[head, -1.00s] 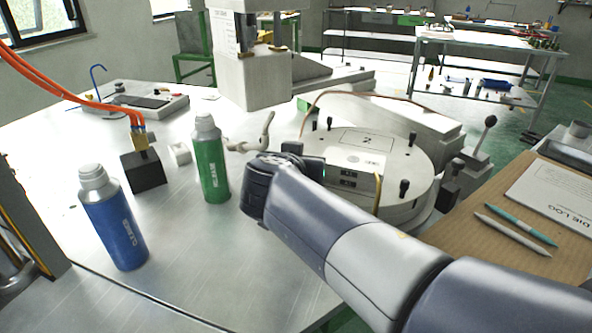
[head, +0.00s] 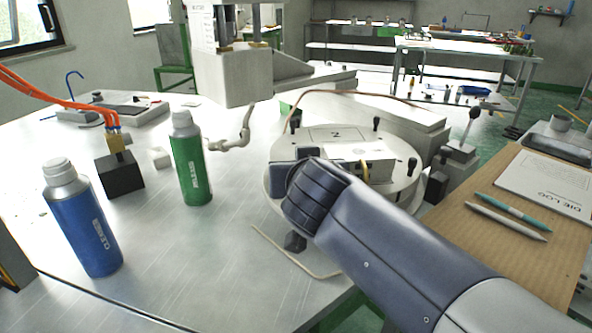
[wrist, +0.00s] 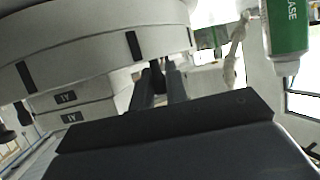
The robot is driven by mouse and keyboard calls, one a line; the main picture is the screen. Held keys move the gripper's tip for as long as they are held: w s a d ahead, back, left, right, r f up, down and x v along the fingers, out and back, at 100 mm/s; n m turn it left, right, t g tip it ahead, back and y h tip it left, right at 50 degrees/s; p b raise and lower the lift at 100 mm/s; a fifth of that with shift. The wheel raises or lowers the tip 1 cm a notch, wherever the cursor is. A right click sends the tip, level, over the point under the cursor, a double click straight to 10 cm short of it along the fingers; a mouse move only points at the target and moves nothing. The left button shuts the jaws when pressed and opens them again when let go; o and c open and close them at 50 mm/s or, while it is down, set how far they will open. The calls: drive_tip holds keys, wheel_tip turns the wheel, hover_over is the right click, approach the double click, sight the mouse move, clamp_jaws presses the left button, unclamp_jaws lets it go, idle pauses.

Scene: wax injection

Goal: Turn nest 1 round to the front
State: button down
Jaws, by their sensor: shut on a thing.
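The round grey turntable (head: 400,188) stands on the bench in the middle of the head view. Its top shows a plate marked 2 (head: 335,134) toward the back and a box-like block (head: 378,166) at the front right. I cannot read a number 1 on it; my arm covers part of its front. Dark upright posts, one of them at the right (head: 412,165), stand near its rim. In the wrist view my gripper (wrist: 159,82) is shut on a dark post (wrist: 157,77) by the turntable's edge (wrist: 90,45). The head view hides the fingertips behind my wrist.
A green bottle (head: 190,165) and a blue bottle (head: 82,220) stand left of the turntable. A thin cream rod or hose (head: 300,256) shows in front.

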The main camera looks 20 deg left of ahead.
drive_tip(key=shift+d, duration=0.35)
drive_tip(key=shift+s, duration=0.1)
idle(0.3)
drive_tip(key=c, duration=1.4)
unclamp_jaws()
drive_tip(key=shift+c, duration=0.2)
drive_tip(key=v, duration=1.1)
drive_tip(key=shift+c, duration=0.4)
